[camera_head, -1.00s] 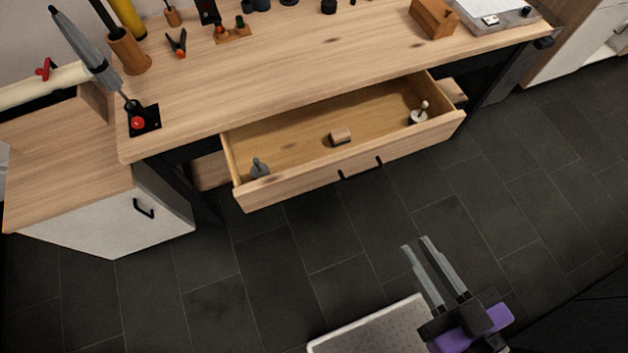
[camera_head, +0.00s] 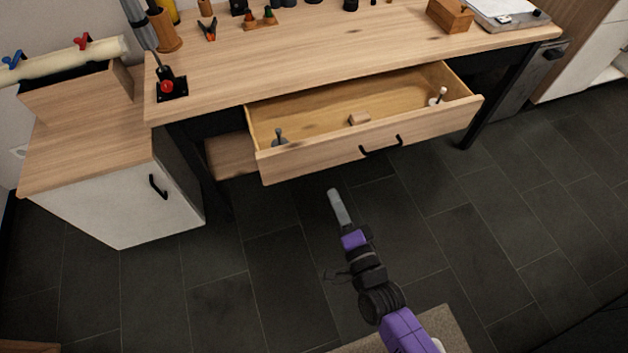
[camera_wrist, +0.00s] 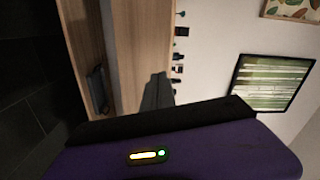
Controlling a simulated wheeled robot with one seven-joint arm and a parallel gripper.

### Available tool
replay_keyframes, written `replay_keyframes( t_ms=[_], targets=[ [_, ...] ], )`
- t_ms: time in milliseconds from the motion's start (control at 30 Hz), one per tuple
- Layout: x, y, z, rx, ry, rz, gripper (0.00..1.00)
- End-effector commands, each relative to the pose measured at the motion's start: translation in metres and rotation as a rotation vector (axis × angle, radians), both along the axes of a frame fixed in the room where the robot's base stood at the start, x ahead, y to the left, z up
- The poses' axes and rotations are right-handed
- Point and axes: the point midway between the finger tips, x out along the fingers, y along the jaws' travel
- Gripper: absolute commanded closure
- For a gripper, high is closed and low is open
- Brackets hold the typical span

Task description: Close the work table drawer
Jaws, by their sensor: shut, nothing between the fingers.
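The work table drawer (camera_head: 430,124) is pulled out below the wooden work table top (camera_head: 330,65) in the head view. Its front has a dark handle (camera_head: 381,148). Inside lie a small wooden block (camera_head: 358,119) and two small upright items (camera_head: 279,138) (camera_head: 437,97). My gripper (camera_head: 335,193) is shut and empty, in front of the drawer and apart from its front in the picture. In the wrist view its fingers (camera_wrist: 157,92) point towards the table, with the drawer handle (camera_wrist: 97,90) to their left.
A white cabinet (camera_head: 115,200) with a wooden top stands left of the table. Tools, a wooden box (camera_head: 450,15) and a device (camera_head: 510,14) are on the table top. A table leg (camera_head: 497,105) stands right of the drawer. Dark floor (camera_head: 440,220) is free in front.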

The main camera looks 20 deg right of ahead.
Motion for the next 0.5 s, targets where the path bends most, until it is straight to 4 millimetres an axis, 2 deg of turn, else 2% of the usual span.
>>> replay_keyframes(
  t_ms=[100, 333, 500],
  targets=[
    [-0.006, -0.005, -0.019, 0.146, 0.030, -0.014, 1.00],
    [-0.003, -0.006, -0.017, 0.267, 0.022, -0.017, 1.00],
    [0.016, -0.006, -0.016, 0.267, 0.021, -0.016, 1.00]
  ],
)
